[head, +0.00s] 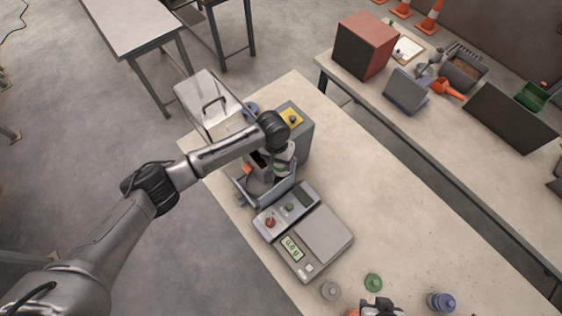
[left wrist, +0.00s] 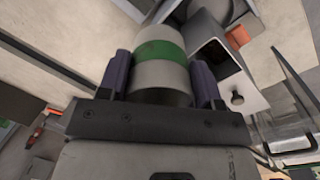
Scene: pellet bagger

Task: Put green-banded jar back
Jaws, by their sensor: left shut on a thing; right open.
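The green-banded jar (left wrist: 160,65) is a pale cylinder with a wide green band. In the left wrist view it sits between the two fingers of my left gripper (left wrist: 161,85), which is shut on it. In the head view my left gripper (head: 282,160) is over the bagging machine (head: 262,172), behind the scale, and mostly hides the jar. My right gripper (head: 378,307) shows only in part at the bottom edge of the head view; it is open, near a small green round item (head: 373,282).
The scale (head: 324,235) with a lit display stands in front of the machine. A grey round item (head: 330,290) and a blue-topped jar (head: 440,301) stand near the bottom edge. A clear-sided box (head: 207,105) is at the back left. The table's right side is clear.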

